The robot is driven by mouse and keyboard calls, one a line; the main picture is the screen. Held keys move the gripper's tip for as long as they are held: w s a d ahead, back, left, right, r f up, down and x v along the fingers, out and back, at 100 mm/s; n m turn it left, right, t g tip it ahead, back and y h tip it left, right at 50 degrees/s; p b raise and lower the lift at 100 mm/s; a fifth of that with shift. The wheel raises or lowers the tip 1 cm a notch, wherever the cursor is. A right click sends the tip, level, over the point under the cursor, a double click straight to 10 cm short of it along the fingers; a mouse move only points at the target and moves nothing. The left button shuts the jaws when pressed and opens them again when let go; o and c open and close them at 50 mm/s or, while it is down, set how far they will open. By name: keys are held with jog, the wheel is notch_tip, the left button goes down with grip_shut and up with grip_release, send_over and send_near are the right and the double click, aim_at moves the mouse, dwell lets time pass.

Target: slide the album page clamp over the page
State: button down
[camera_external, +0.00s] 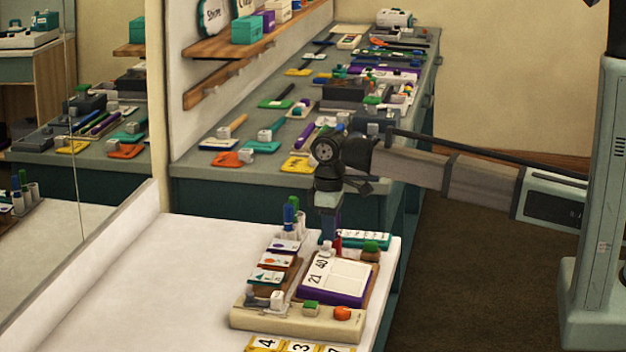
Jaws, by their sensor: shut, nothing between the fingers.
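A white page with a purple edge (338,276), marked with black digits and pale blank boxes, lies on a raised part of a cream board. My gripper (328,239) points down over the far left end of this page and is shut with nothing held. A small red and pale piece (326,249) sits just below the fingertips, at the page's far edge. I cannot tell whether it is the clamp or whether the fingers touch it. A green knob (370,247) is at the page's far right corner.
The cream board (262,318) carries cards (273,261), a green block (310,307) and an orange knob (342,313). Upright blue and green markers (290,215) stand behind the cards. Number tiles (298,346) lie in front. The white table (180,285) is clear at left.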

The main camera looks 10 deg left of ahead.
jog(key=shift+w+r, duration=0.15)
jog(key=shift+r, duration=2.1)
